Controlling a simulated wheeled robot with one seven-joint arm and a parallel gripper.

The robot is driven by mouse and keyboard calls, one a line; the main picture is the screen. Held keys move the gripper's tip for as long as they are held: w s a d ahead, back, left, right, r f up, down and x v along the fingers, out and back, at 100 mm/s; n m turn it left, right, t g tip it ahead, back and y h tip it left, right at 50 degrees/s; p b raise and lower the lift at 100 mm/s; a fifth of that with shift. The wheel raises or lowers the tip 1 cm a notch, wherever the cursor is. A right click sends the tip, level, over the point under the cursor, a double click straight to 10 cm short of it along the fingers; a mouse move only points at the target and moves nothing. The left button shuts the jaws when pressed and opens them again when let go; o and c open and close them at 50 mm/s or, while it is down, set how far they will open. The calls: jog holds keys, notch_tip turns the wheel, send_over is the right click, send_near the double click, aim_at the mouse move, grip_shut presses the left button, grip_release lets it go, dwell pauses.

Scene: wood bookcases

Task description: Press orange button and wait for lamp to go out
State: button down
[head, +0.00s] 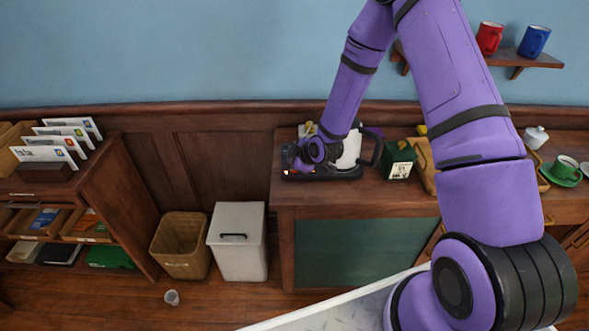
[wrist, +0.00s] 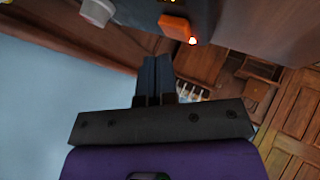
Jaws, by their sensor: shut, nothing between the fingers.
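The orange button (wrist: 174,25) sticks out of a dark appliance in the wrist view. A small lamp (wrist: 193,40) beside it glows bright. My gripper (wrist: 157,68) is shut and empty, its fingertips just below the button in the picture, with a gap showing between. In the head view the appliance (head: 322,173) has a dark base and stands on the wooden cabinet, with a pale jug (head: 350,150) at it. My gripper (head: 296,158) is at its left end and partly hides it. A small orange glow shows there; the button is not clear in that view.
A dark green box (head: 398,160) stands right of the appliance. A green cup (head: 566,165) on a saucer is farther right. A white bin (head: 238,242) and a tan bin (head: 180,246) stand on the floor. A letter rack (head: 44,172) is at left.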

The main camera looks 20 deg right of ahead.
jog(key=shift+r, duration=2.5)
jog(key=shift+d+r, duration=0.1)
jog(key=shift+r, duration=0.2)
jog(key=s+d+r+m+h, duration=0.15)
jog(key=s+r, duration=0.25)
jog(key=r, duration=0.4)
jog(key=s+d+r+m+g+h, duration=0.1)
jog(key=s+d+r+m, duration=0.15)
jog(key=r, duration=0.55)
jog(key=s+d+r+m+h, duration=0.1)
jog(key=s+r+m, duration=0.1)
jog(key=s+r, duration=0.45)
jog(key=s+r+m, duration=0.2)
jog(key=s+r, duration=0.2)
jog(key=s, duration=0.4)
jog(key=s+d+r+m+g, duration=0.1)
jog(key=s+r+m, duration=0.2)
jog(key=s+r, duration=0.2)
jog(key=s+d+r+m+g, duration=0.1)
jog(key=s+r, duration=0.4)
jog(key=s, duration=0.6)
jog(key=shift+m, duration=0.9)
